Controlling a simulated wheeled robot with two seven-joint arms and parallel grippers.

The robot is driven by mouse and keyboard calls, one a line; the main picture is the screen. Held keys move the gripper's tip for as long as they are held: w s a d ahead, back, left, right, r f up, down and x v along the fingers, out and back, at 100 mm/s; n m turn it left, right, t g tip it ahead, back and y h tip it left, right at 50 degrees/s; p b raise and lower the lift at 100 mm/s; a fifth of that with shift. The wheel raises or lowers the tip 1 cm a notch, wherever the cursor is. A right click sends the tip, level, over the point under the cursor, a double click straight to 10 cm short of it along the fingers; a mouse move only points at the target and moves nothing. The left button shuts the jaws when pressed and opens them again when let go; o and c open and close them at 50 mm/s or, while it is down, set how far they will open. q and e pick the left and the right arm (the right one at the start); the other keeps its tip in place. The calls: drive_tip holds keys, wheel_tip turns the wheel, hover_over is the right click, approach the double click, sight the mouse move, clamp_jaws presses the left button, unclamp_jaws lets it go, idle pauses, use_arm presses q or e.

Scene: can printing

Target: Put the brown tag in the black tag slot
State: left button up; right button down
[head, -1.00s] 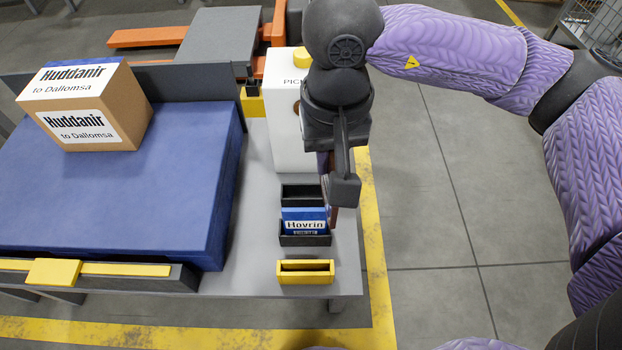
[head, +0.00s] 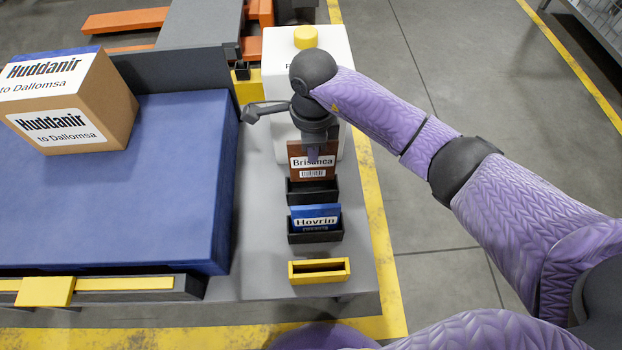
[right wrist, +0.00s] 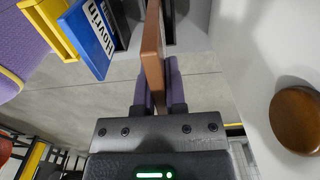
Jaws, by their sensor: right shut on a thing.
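The brown tag (head: 312,173), with a white label reading Brisanca, is upright with its label toward the head camera. My right gripper (head: 313,154) is shut on its upper part; the right wrist view shows the brown tag (right wrist: 152,50) between the purple fingers (right wrist: 156,85). The rear black tag slot (head: 312,196) is just below the tag in the head view. The tag's lower edge appears at the slot's back rim; I cannot tell whether it is inside or above. My left gripper is not in view.
A blue Hovrin tag (head: 315,212) stands in the front black slot (head: 315,237). An empty yellow slot (head: 319,271) is nearest. A white box with a yellow button (head: 305,37) stands behind. A cardboard box (head: 115,105) sits on the blue surface (head: 120,200) at left.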

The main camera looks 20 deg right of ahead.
sight(312, 179)
wheel_tip(312, 179, down, 7)
drive_tip(key=b, duration=0.3)
drive_tip(key=shift+r, duration=0.1)
drive_tip(key=shift+f, duration=0.3)
drive_tip(key=shift+r, duration=0.35)
drive_tip(key=shift+f, duration=0.1)
drive_tip(key=shift+f, duration=0.1)
drive_tip(key=c, duration=0.7)
unclamp_jaws()
